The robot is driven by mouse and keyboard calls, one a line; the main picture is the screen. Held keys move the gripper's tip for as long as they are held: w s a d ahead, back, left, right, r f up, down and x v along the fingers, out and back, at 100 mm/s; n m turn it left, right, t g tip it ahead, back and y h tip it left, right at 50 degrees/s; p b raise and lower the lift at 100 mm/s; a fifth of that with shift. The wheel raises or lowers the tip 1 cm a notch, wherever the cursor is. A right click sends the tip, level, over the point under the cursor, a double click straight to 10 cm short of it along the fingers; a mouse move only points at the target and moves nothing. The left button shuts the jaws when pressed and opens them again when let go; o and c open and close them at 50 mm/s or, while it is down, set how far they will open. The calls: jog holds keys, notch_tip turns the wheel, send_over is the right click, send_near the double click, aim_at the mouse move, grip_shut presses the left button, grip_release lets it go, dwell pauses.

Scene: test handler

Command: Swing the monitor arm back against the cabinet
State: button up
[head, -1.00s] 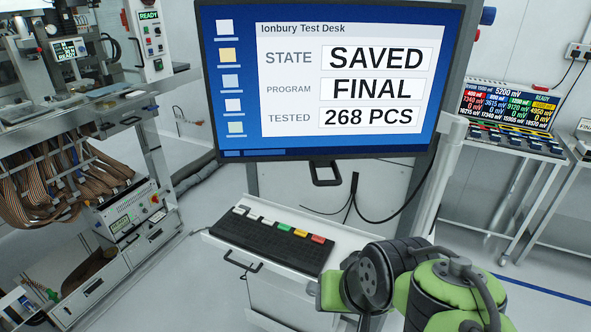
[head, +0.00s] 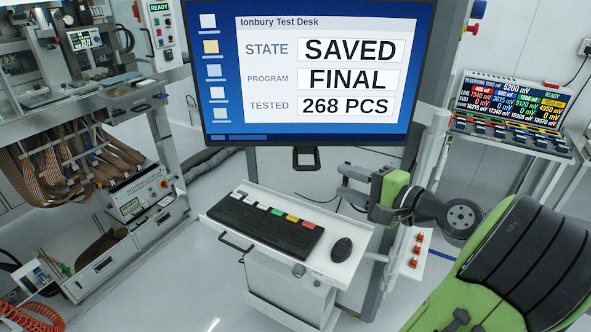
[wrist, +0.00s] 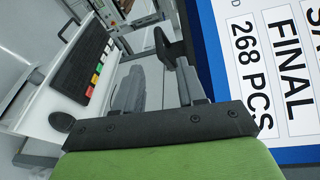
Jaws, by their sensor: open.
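The monitor (head: 315,70) hangs at the top of the head view, its screen facing me and reading SAVED, FINAL and 268 PCS. A black loop handle (head: 307,158) hangs below its lower edge. My gripper (head: 341,181) is open and empty, just right of and slightly below the handle in the picture. In the wrist view the handle (wrist: 172,38) shows beyond the two fingers (wrist: 158,70), apart from them. The monitor (wrist: 265,70) fills the right of that view. The monitor's arm is mostly hidden behind the screen.
A shelf with a keyboard (head: 262,224) and a mouse (head: 342,248) lies below my gripper. A pale upright post (head: 428,165) stands behind my wrist. A test bench (head: 90,120) stands left, an instrument table (head: 510,120) right.

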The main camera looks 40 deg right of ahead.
aim_at(312, 169)
jog(key=w, duration=0.4)
jog(key=w+f+b, duration=0.1)
jog(key=w, duration=0.3)
jog(key=w+a+f, duration=0.1)
jog(key=w, duration=0.3)
jog(key=shift+w+b, duration=0.4)
jog(key=shift+s+f, duration=0.1)
grip_shut()
